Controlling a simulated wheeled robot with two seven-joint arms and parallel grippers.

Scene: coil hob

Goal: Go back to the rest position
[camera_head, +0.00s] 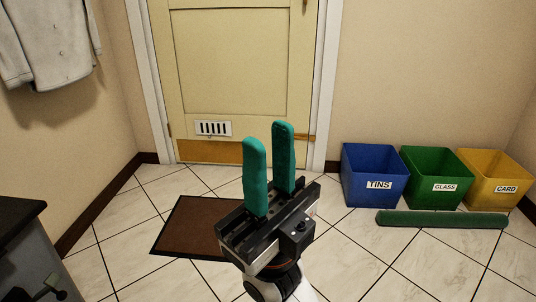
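My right gripper (268,137) stands upright in the middle of the head view. It has two teal fingers on a black body, pointing up. A gap shows between the fingers, and nothing is held in it. The gripper is in front of the brown doormat and the lower part of the door, hiding part of each. My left gripper is not in view.
A brown doormat (180,228) lies before a cream door (235,70). Blue (372,185), green (438,184) and yellow (495,185) bins stand at right, with a green roll (440,219) before them. A dark-topped cabinet (15,215) is at lower left. Tiled floor is clear at lower right.

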